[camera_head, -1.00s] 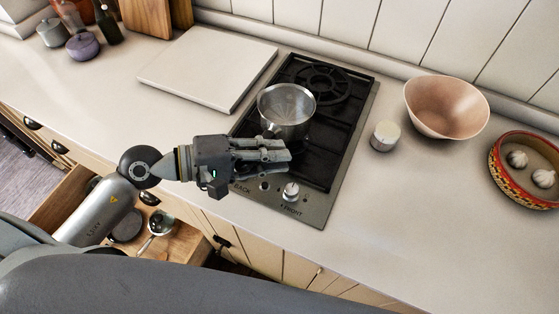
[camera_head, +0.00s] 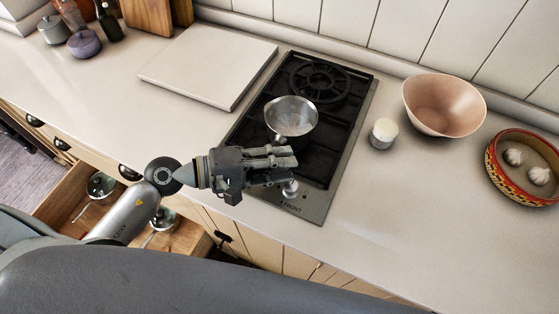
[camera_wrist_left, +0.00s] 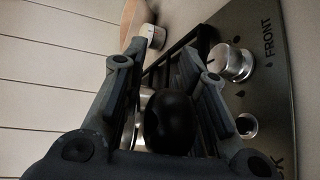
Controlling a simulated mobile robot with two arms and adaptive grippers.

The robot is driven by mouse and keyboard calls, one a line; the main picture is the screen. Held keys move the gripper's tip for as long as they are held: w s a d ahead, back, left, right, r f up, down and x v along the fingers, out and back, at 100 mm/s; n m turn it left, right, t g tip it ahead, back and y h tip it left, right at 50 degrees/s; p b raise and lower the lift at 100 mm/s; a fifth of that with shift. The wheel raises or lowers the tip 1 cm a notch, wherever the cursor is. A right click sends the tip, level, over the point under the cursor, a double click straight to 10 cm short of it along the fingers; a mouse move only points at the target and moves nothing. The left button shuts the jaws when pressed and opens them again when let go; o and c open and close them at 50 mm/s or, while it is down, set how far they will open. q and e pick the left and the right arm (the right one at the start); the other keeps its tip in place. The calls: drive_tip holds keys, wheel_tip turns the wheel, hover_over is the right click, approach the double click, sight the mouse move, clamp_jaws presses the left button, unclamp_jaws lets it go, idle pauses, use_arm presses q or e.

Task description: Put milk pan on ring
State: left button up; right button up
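The milk pan (camera_head: 291,117) is a small steel pan, upright over the front part of the black gas hob (camera_head: 329,150). The front ring beneath it is hidden, and I cannot tell whether the pan touches the grate. My left gripper (camera_head: 288,168) is at the hob's front-left edge, on the near side of the pan. In the left wrist view the pan's dark rounded handle (camera_wrist_left: 170,123) lies between the two fingers, which close on it from both sides. The rear ring (camera_head: 319,80) is bare. My right gripper is not in view.
Hob knobs (camera_head: 290,188) are close beside my left gripper. A white board (camera_head: 210,65) lies left of the hob. A small jar (camera_head: 383,133), a pink bowl (camera_head: 444,104) and a patterned dish (camera_head: 495,175) stand right. An open drawer (camera_head: 70,190) holds other pans.

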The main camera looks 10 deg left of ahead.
use_arm(q)
drive_tip(key=shift+o, duration=0.5)
drive_tip(key=shift+s+a, duration=0.1)
drive_tip(key=shift+a, duration=0.15)
drive_tip(key=b+v, duration=0.5)
drive_tip(key=v, duration=0.6)
drive_tip(key=shift+a, duration=0.2)
drive_tip(key=shift+s, duration=0.1)
